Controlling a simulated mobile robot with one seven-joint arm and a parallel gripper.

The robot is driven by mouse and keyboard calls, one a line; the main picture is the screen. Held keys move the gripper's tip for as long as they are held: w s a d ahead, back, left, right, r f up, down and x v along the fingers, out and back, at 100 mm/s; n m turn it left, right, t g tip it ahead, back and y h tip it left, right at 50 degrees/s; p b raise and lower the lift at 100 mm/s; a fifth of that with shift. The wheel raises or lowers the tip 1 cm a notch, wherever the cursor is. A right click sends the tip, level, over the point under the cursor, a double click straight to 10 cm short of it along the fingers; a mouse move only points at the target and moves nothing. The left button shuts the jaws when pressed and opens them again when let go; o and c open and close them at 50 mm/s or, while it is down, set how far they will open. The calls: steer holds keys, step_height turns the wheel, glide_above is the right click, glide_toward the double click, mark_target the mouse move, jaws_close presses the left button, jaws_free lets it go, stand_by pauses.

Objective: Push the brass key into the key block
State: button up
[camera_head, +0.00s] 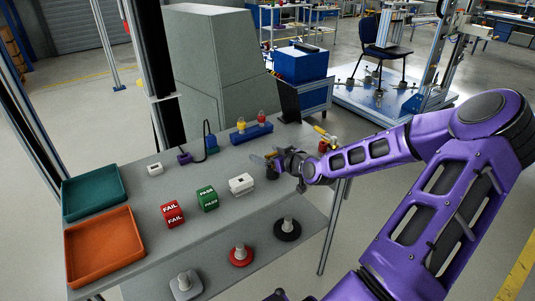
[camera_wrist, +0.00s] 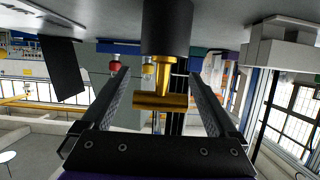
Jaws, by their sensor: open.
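The brass key (camera_wrist: 160,101) shows in the wrist view as a gold stem with a crossbar. Its stem meets a dark round block (camera_wrist: 166,28), which looks like the key block; how deep the stem sits is hidden. My gripper (camera_wrist: 158,76) is open, with one finger on each side of the key and visible gaps between. In the head view my gripper (camera_head: 272,160) is at the table's right side, just above a dark round block (camera_head: 272,174). The key is small and partly hidden by the fingers there.
A white block (camera_head: 242,184), a green PASS cube (camera_head: 207,199) and a red FAIL cube (camera_head: 173,214) stand left of my gripper on the grey table (camera_head: 150,192). Teal (camera_head: 93,191) and orange (camera_head: 104,247) trays lie far left. A blue rack (camera_head: 251,134) stands behind.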

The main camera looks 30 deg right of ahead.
steer(key=a+p+v, duration=0.1)
steer(key=p+v, duration=0.4)
steer(key=v, duration=1.2)
steer(key=shift+s+d+p, duration=0.2)
steer(key=shift+d+p, duration=0.1)
steer(key=shift+d, duration=0.15)
